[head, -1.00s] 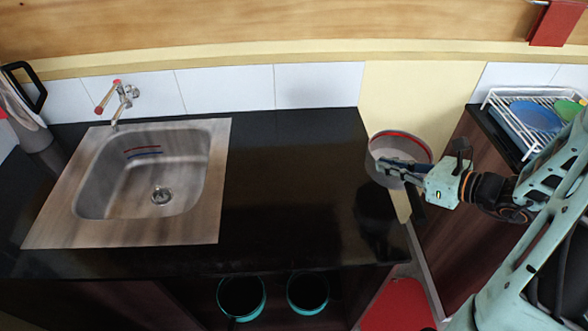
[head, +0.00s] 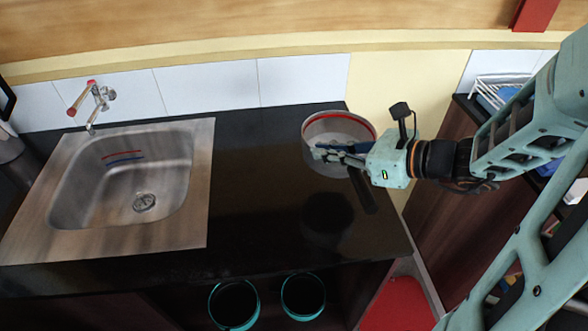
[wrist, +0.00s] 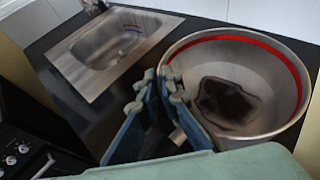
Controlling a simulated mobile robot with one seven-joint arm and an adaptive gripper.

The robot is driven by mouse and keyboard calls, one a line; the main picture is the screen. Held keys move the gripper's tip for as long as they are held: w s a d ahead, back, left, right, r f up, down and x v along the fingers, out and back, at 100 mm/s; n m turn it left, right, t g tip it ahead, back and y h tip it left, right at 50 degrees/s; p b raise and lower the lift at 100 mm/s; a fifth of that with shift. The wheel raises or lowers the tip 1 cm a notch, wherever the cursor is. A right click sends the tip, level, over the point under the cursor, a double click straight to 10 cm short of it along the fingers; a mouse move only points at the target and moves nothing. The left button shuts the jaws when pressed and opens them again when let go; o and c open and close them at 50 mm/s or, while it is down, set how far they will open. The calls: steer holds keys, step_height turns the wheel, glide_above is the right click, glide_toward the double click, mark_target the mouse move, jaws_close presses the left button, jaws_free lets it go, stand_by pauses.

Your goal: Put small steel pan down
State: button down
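The small steel pan (head: 318,128) is a round grey pan with a red stripe inside its wall and a dark handle (head: 364,192). My gripper (head: 335,153) is shut on the pan near its handle side. The pan is held above the right part of the black counter (head: 255,190), roughly upright, with a dark shadow below it. In the wrist view, the pan (wrist: 285,115) fills the right side, with a dark patch on its floor. The two gripper fingers (wrist: 158,100) are at its near left edge; the exact grip is partly hidden.
A steel sink (head: 90,205) with a red-handled tap (head: 95,100) takes up the left of the counter. Free counter lies between sink and pan. Two teal-rimmed pots (head: 234,303) sit below the counter front. A white dish rack (head: 482,92) stands on the right counter.

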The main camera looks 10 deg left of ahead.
mark_target(305, 155)
steer(key=w+a+f+b, duration=0.6)
steer(key=a+f, duration=0.1)
steer(key=shift+w+f, duration=0.2)
steer(key=shift+f, duration=0.05)
steer(key=f+b, duration=0.3)
steer(key=f, duration=0.1)
steer(key=shift+w+a+b, duration=0.2)
steer(key=shift+w+b, duration=0.05)
steer(key=shift+b, duration=0.15)
steer(key=shift+r, duration=0.15)
steer(key=c, duration=2.2)
jaws_free()
steer(key=shift+o, duration=0.2)
